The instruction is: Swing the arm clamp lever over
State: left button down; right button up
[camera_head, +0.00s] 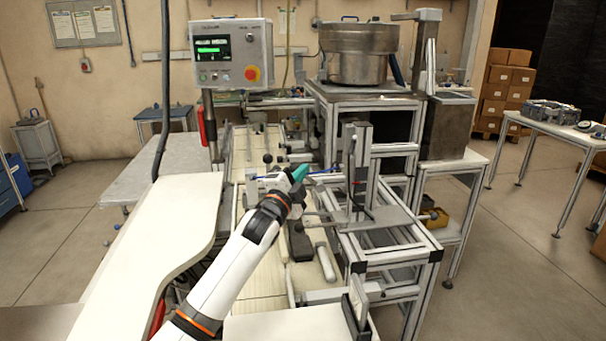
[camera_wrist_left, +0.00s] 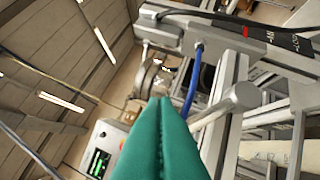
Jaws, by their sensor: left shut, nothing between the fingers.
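My left gripper (camera_head: 300,172) has teal fingers and reaches in over the machine's frame in the head view. In the left wrist view its fingers (camera_wrist_left: 161,105) are pressed together with nothing between them. A metal rod with a thick rounded end (camera_wrist_left: 240,97) shows just right of the fingers there, apart from them in the picture. It looks like the clamp lever, but I cannot be sure. In the head view, my arm and the frame's parts crowd that area, and I cannot pick the lever out clearly. My right gripper is not in view.
A thin blue cable (camera_wrist_left: 192,85) runs close to the fingers. An upright metal post (camera_head: 358,160) stands right of the gripper. A control box (camera_head: 231,55) with a green display is behind left, and a steel bowl (camera_head: 357,53) stands behind. A white worktop (camera_head: 150,225) lies left.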

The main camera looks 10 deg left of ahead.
pick_arm(q)
jog(key=shift+s+a+f+b, duration=0.15)
jog(key=shift+a+f+b, duration=0.3)
jog(key=shift+f, duration=0.35)
jog(key=shift+s+a+f+b, duration=0.15)
jog(key=shift+a+f+b, duration=0.25)
jog(key=shift+f, duration=0.45)
jog(key=shift+s+a+f+b, duration=0.15)
jog(key=shift+a+f+b, duration=0.3)
jog(key=shift+f, duration=0.35)
jog(key=shift+d, duration=0.1)
